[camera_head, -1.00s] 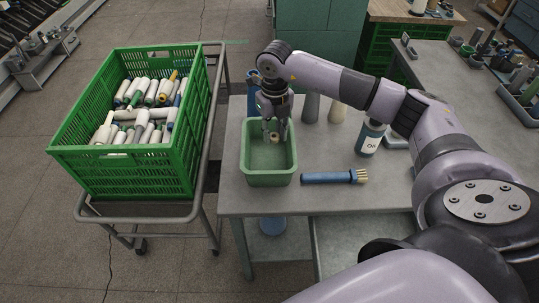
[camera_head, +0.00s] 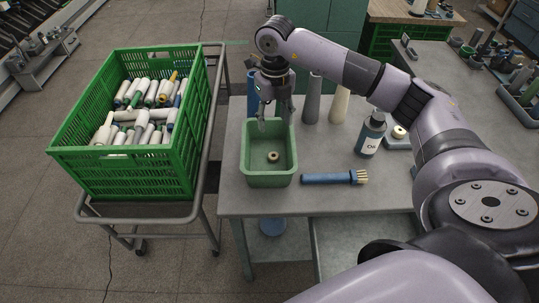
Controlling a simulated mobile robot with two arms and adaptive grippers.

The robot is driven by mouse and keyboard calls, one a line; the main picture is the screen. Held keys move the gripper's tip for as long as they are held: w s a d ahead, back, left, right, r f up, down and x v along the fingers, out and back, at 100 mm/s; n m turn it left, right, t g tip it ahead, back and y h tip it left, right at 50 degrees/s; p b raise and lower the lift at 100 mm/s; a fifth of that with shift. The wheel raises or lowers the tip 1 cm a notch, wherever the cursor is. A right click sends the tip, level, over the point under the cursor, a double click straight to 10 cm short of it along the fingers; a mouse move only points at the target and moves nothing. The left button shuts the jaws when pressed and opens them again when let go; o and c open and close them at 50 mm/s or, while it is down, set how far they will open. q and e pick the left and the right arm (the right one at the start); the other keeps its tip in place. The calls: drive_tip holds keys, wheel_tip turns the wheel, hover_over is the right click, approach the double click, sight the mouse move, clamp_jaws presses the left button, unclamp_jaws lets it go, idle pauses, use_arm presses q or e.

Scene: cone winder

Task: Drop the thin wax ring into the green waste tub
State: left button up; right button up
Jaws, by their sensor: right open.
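The green waste tub (camera_head: 269,180) stands at the left edge of the grey table. A small tan wax ring (camera_head: 273,156) lies on the floor of the tub, clear of the walls. My right gripper (camera_head: 274,122) is open and empty above the back part of the tub, apart from the ring. My left gripper is not in view.
A blue-handled brush (camera_head: 335,178) lies right of the tub. A bottle labelled Oil (camera_head: 370,135) stands farther right. Grey (camera_head: 312,100) and cream (camera_head: 340,104) cones stand behind. A green crate (camera_head: 125,170) of bobbins sits on a cart at left.

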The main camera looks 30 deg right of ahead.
wheel_tip(320, 180, up, 7)
drive_tip(key=shift+f, duration=0.2)
drive_tip(key=shift+f, duration=0.1)
idle(0.4)
